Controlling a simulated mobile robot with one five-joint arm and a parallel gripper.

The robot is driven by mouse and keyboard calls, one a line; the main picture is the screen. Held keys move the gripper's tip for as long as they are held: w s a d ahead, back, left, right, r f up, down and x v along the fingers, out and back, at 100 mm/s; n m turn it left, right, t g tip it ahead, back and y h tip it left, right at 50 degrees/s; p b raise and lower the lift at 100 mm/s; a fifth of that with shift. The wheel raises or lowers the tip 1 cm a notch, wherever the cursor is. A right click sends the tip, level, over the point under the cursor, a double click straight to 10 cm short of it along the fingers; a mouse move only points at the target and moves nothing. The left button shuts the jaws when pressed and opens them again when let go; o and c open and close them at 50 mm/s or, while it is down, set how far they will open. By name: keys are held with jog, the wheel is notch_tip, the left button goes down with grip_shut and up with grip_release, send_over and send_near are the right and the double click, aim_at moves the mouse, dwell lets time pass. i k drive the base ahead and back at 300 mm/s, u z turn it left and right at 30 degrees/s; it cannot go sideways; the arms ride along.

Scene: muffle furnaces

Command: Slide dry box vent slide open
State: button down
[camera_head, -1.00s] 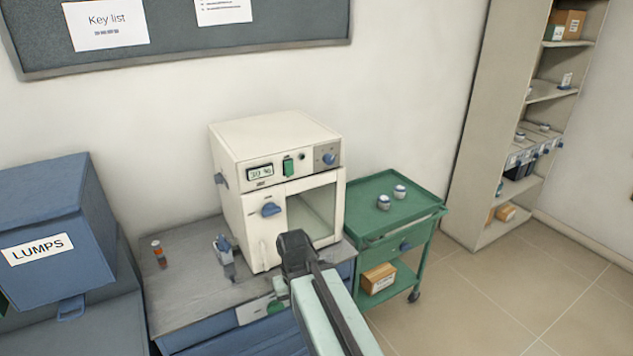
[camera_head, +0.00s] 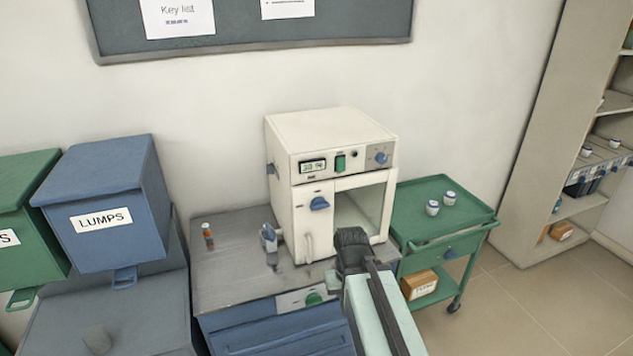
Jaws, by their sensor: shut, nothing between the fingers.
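The dry box (camera_head: 310,145) is a cream cabinet on the grey bench, with a small display, a green switch and a blue knob along its top front. A blue handle (camera_head: 319,203) sits on the front, left of the glass window. A small blue-grey tab (camera_head: 270,169) sticks out of the box's left side wall; it may be the vent slide, but its position is too small to read. My gripper (camera_head: 352,240) is dark and shut, with nothing in it. It appears in front of the box's lower right front, apart from the side tab.
A small bottle (camera_head: 207,236) and a blue-and-grey dispenser (camera_head: 269,240) stand on the bench (camera_head: 228,268) left of the box. A blue LUMPS bin (camera_head: 105,200) is further left. A green trolley (camera_head: 470,205) with two small jars stands at the right.

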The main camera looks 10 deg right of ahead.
aim_at(270, 169)
jog(key=u, duration=1.25)
jog(key=i, duration=0.9)
jog(key=u, duration=0.8)
